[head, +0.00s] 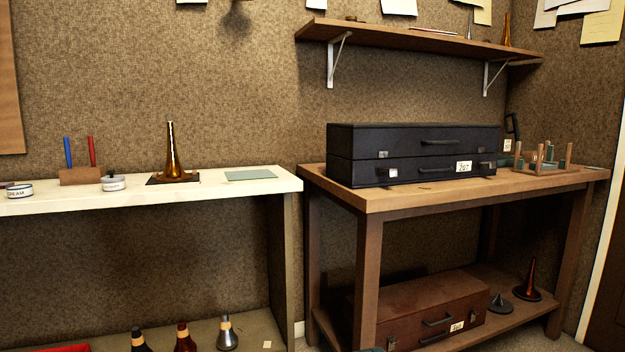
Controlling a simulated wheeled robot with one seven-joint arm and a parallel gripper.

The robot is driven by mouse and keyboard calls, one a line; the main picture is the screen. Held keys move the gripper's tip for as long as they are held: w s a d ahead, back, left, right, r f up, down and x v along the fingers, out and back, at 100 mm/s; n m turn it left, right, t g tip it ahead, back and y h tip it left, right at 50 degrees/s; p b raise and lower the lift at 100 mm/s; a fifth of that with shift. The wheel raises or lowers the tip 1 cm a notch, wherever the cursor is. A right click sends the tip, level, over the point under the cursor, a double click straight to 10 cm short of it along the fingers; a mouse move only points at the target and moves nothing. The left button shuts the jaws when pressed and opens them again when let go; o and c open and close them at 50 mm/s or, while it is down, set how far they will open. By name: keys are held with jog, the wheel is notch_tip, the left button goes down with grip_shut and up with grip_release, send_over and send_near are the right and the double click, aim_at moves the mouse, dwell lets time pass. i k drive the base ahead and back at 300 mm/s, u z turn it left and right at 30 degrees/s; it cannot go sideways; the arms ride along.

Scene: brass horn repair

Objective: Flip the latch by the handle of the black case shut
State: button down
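A black case (412,141) lies flat on top of a second black case-like body (360,174) on the brown wooden workbench; I cannot tell whether they are two cases or two halves of one. The upper part has a dark handle (440,142) on its front and a small silver latch (383,154) near its lower edge, left of the handle. The lower part has another handle (437,169), a white label (464,167), and small metal latches at left (393,172) and right (484,168). Whether each latch is open is too small to tell. My gripper is not in view.
The brown workbench (400,198) also holds a wooden peg rack (540,165) at right. A brown case (430,310) lies on its lower shelf. A wall shelf (420,38) hangs above. A white-topped bench (240,190) with a brass bell piece (172,155) stands at left.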

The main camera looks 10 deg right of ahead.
aim_at(393, 172)
jog(key=z, duration=0.15)
jog(key=i, duration=0.85)
jog(key=z, duration=0.3)
